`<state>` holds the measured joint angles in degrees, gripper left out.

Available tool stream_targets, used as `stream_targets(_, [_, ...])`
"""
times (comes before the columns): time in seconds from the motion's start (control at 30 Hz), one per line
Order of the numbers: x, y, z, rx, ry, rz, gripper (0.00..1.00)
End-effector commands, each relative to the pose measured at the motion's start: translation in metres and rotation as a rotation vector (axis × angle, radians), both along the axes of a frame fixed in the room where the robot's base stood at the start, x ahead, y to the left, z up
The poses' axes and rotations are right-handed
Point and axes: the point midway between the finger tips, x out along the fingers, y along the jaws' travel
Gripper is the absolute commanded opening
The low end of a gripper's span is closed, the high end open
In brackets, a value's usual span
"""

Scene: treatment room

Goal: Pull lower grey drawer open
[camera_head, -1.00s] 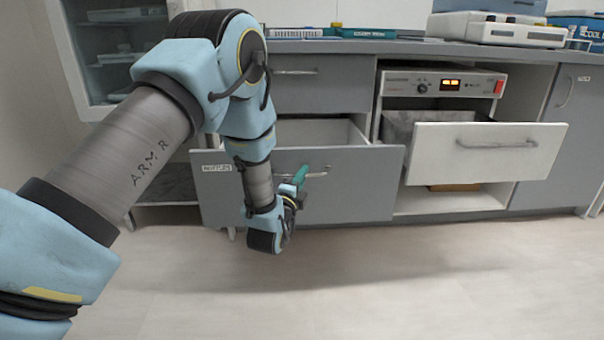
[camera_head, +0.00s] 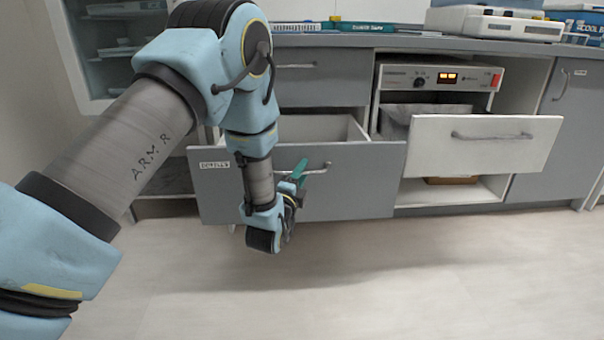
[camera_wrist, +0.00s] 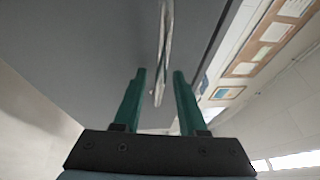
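The lower grey drawer (camera_head: 350,190) stands pulled out from the cabinet, its white inside showing behind the front. Its metal bar handle (camera_head: 322,167) is on the front panel. My gripper (camera_head: 300,171) is at the handle, its green fingers reaching up to the bar. In the wrist view, the two green fingers of my gripper (camera_wrist: 159,76) stand apart. The handle (camera_wrist: 164,45) runs between them, with gaps visible at both sides. The wrist covers part of the drawer front in the head view.
A white drawer (camera_head: 485,143) is also pulled out, to the right below a device with a lit display (camera_head: 440,78). A closed grey drawer (camera_head: 320,80) is above the lower one. The floor (camera_head: 380,285) in front is clear.

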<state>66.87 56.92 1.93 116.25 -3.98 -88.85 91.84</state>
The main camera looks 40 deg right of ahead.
Motion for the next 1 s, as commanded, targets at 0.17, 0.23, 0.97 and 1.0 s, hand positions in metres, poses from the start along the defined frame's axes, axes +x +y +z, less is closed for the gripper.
stream_targets(0.17, [0.000, 0.000, 0.000, 0.000, 0.000, 0.000, 0.43])
stream_targets(0.23, [0.000, 0.000, 0.000, 0.000, 0.000, 0.000, 0.43])
stream_targets(0.97, [-0.049, 0.091, -0.011, 0.002, 0.000, -0.001, 0.43])
stream_targets(1.0, [-0.050, 0.093, -0.011, 0.001, 0.000, 0.000, 0.43])
